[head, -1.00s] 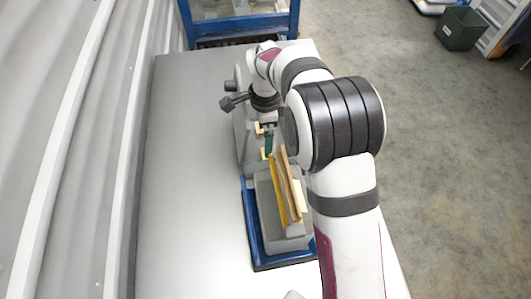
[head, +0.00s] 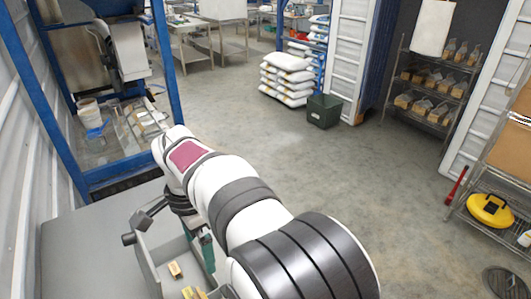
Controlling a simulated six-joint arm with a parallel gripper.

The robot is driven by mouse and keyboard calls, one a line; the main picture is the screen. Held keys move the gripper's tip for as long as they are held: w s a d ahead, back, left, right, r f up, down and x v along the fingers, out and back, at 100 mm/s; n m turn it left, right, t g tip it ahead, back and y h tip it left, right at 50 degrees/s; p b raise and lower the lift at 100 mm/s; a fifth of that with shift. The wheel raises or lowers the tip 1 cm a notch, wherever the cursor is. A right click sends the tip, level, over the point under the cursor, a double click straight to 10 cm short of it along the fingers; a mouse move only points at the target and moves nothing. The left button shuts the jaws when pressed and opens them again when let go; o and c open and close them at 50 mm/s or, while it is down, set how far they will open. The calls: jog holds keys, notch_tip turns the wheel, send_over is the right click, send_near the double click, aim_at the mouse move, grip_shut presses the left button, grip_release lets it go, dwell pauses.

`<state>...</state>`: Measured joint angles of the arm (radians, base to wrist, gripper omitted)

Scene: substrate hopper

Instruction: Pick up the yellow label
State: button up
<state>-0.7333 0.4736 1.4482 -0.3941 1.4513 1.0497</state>
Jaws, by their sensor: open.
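A small yellow-tan piece (head: 175,269) lies in a grey open-topped container (head: 148,262) at the bottom of the head view. More yellow (head: 190,293) shows at the bottom edge, cut off by the frame. I cannot tell which of these, if either, is the yellow label. My gripper (head: 205,252) hangs below my wrist, just right of the grey container, with a teal part showing. It is open. Its fingertips are mostly hidden by my arm and the frame edge, and I see nothing held.
The grey table top (head: 75,250) is bare at lower left. A blue-framed station (head: 170,80) with a white bucket (head: 90,112) stands behind it. Beyond are white sacks (head: 288,80), a dark green bin (head: 323,110), shelves of bagged blocks (head: 432,82) and open concrete floor.

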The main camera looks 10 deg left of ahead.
jog(key=s+d+r, duration=0.1)
jog(key=s+d, duration=0.2)
jog(key=d, duration=0.4)
jog(key=s+d+r+n, duration=0.1)
jog(key=s+d, duration=0.3)
jog(key=d, duration=0.3)
jog(key=s+d+r+y, duration=0.1)
jog(key=s+d, duration=0.2)
jog(key=d, duration=0.5)
jog(key=shift+s+r+n, duration=0.2)
jog(key=shift+s+n, duration=0.1)
jog(key=shift+s, duration=0.05)
jog(key=shift+n+y, duration=0.3)
jog(key=shift+n, duration=0.3)
jog(key=s+d+f, duration=0.1)
jog(key=s, duration=0.1)
jog(key=s+d+f, duration=0.1)
jog(key=s, duration=0.2)
jog(key=s+d+f, duration=0.1)
jog(key=s+d, duration=0.1)
jog(key=s, duration=0.1)
jog(key=shift+s+f, duration=0.15)
jog(key=shift+f, duration=0.1)
jog(key=shift+c, duration=1.3)
jog(key=shift+s, duration=0.1)
jog(key=shift+c, duration=1.2)
